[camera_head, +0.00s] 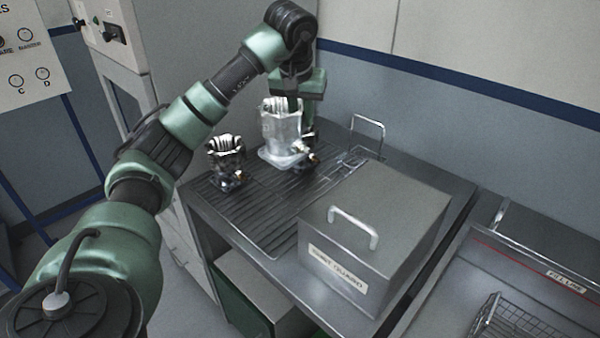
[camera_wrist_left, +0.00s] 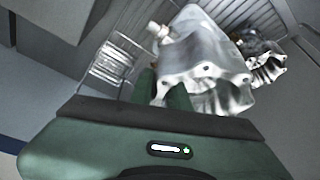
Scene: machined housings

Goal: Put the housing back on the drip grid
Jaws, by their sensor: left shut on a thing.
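A pale silver machined housing (camera_head: 282,135) is upright over the far part of the dark slatted drip grid (camera_head: 262,222). My left gripper (camera_head: 297,104) comes down from above and is shut on its upper wall. In the left wrist view the housing (camera_wrist_left: 200,62) fills the space just beyond my fingers (camera_wrist_left: 165,95). Whether its base touches the grid or hangs a little above it, I cannot tell. A second, darker housing (camera_head: 227,162) stands on the grid to the left; it also shows in the left wrist view (camera_wrist_left: 264,62). My right gripper is out of view.
A grey metal box (camera_head: 405,215) with a handle and a label covers the grid's right side. A wire frame (camera_head: 367,128) stands at the back of the bench. The wall is close behind. A sink-like unit with a wire basket (camera_head: 515,322) is at right. The grid's front is clear.

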